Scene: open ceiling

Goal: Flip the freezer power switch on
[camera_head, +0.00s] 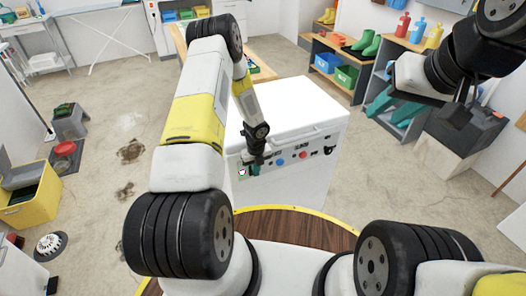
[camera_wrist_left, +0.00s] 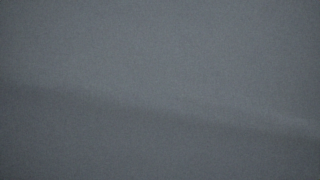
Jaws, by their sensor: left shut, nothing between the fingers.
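The freezer (camera_head: 295,105) is a white chest with a closed lid and a handle along its front edge. I cannot tell which part is the power switch. My left gripper (camera_head: 256,166) is shut and empty at the left part of the panel, hiding some of it; contact is unclear. The left wrist view shows only a blurred grey surface. My right gripper (camera_head: 457,114) hangs at the upper right, away from the freezer; its opening is unclear.
A round wooden top (camera_head: 290,225) with a yellow rim lies between me and the freezer. Shelves (camera_head: 340,68) with bins and boots stand behind right. A yellow box (camera_head: 30,205) stands at left. Floor is open on both sides of the freezer.

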